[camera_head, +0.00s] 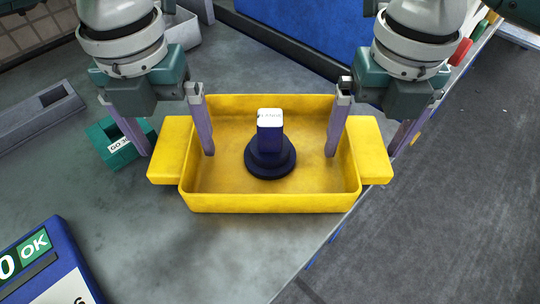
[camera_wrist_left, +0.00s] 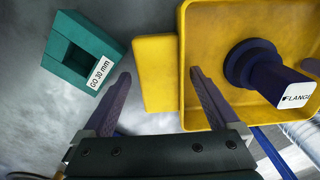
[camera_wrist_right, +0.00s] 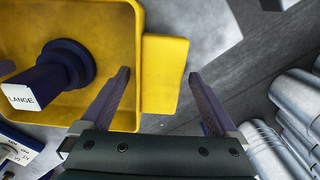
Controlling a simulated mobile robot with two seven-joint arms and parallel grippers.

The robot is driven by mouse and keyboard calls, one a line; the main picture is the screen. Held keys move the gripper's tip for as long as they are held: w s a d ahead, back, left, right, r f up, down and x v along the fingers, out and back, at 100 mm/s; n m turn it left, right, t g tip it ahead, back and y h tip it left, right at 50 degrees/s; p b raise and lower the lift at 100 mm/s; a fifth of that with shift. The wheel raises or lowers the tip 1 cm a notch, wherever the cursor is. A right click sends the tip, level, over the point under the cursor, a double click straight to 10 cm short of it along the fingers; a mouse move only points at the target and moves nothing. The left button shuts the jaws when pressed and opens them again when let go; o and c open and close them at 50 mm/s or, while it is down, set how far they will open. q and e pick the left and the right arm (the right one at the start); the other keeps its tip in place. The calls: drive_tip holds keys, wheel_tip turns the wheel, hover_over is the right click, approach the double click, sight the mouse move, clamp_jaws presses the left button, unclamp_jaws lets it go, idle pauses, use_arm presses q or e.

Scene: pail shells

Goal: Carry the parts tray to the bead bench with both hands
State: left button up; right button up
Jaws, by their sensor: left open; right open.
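The yellow parts tray (camera_head: 270,204) sits on the grey bench top, with a block handle at each end. A dark blue flange (camera_head: 270,165) labelled FLANGE stands upright in it. My left gripper (camera_head: 179,153) is open over the left handle (camera_wrist_left: 155,85), one finger over the tray's inside and one outside the handle. My right gripper (camera_head: 362,155) is open over the right handle (camera_wrist_right: 166,75) in the same way. The wrist views show a gap beside each handle. I cannot tell how far the fingertips reach down.
A green GO 30 mm gauge block (camera_head: 118,142) lies close to my left gripper's outer finger. A blue box with an OK sign (camera_head: 45,265) is at the lower left. A grey slotted block (camera_head: 40,115) lies far left. The bench edge runs near the tray's right side, with dark floor (camera_head: 460,200) beyond.

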use_arm(q)
drive_tip(key=shift+r, duration=0.1)
use_arm(e)
drive_tip(key=shift+r, duration=0.15)
use_arm(q)
wheel_tip(320, 180, up, 12)
use_arm(e)
wheel_tip(320, 180, up, 12)
idle(0.5)
idle(0.4)
